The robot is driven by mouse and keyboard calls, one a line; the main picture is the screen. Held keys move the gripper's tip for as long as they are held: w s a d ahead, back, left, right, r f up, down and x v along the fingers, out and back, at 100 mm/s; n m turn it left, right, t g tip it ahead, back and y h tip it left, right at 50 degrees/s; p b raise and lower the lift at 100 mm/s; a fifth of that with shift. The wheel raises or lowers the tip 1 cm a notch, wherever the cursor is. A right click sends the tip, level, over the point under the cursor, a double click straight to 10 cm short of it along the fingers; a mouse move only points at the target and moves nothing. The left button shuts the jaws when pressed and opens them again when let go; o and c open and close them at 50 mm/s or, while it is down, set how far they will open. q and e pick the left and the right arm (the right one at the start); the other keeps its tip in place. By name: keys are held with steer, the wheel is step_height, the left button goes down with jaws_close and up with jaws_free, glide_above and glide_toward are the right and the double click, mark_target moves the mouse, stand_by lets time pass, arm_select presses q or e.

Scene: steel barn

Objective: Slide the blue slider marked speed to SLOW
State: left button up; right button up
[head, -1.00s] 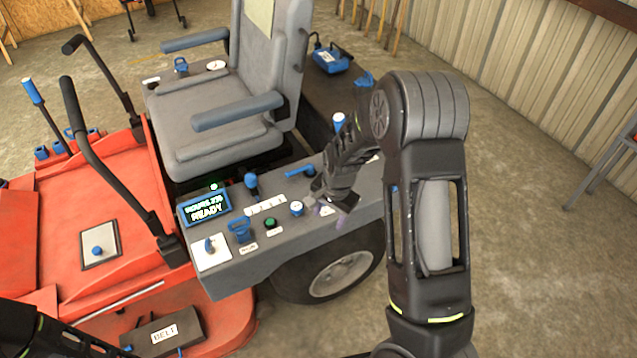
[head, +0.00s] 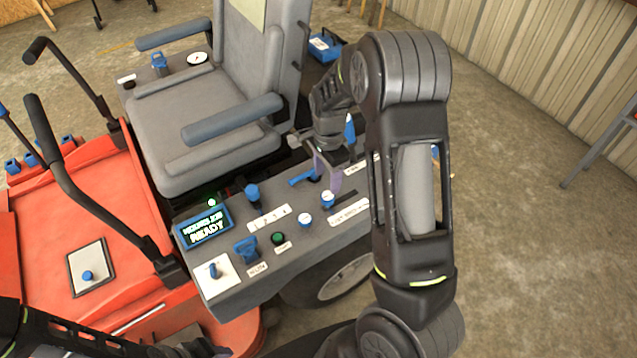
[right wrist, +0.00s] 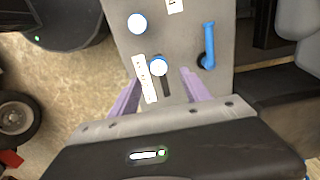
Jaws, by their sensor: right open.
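The blue slider (head: 328,199) has a white top and stands at the near-left end of a dark slot (head: 354,189) in the grey side console (head: 236,284). A white label (head: 349,213) runs beside the slot; its lettering is too small to read surely. My right gripper (head: 335,176) is open, its purple fingers pointing down just behind the slider. In the right wrist view the slider (right wrist: 159,66) appears between the two finger lines, a little beyond the tips, with the slot running toward the palm. I cannot tell whether a finger touches it. My left gripper is out of view.
Close by on the console are a white-topped knob (head: 305,221), a blue lever (head: 303,179), a green button (head: 278,238) and a lit display (head: 204,228). The grey seat (head: 205,130) with its armrest (head: 232,118) stands behind. Open floor lies to the right.

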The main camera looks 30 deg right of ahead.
mark_target(327, 196)
steer(key=shift+s+r, duration=0.1)
steer(key=shift+s, duration=0.15)
steer(key=shift+f, duration=3.95)
steer(key=shift+c, duration=0.4)
jaws_close()
